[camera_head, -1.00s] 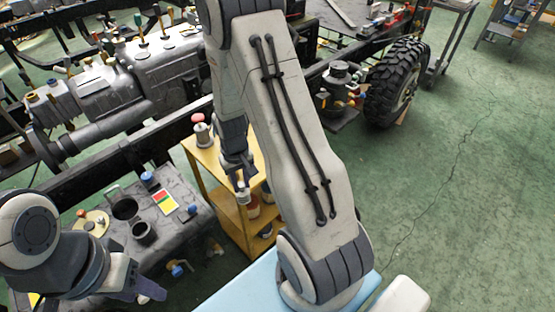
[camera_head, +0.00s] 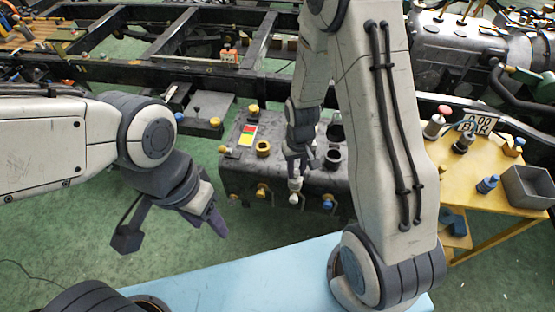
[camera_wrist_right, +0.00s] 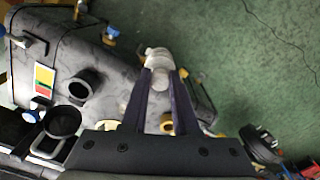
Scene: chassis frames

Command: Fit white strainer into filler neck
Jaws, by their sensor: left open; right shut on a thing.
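My right gripper (camera_head: 295,178) is shut on the small white strainer (camera_head: 294,198), which is held near the front edge of the dark grey tank (camera_head: 292,135). The strainer (camera_wrist_right: 157,58) also shows between the fingertips in the right wrist view, with green floor behind it. A short dark open neck (camera_wrist_right: 85,84) stands on the tank top, apart from the strainer; it shows behind my forearm in the head view (camera_head: 334,158). A yellow-rimmed neck (camera_head: 263,148) stands further left. I cannot tell which is the filler neck. My left gripper (camera_head: 211,222) is open and empty left of the tank.
A wider dark cup (camera_wrist_right: 62,122) and a coloured card (camera_wrist_right: 44,80) lie near the dark neck. Yellow knobs (camera_head: 262,190) jut from the tank's front. A yellow table (camera_head: 465,190) with a grey bin (camera_head: 527,187) stands right. The chassis rail (camera_head: 165,75) runs behind.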

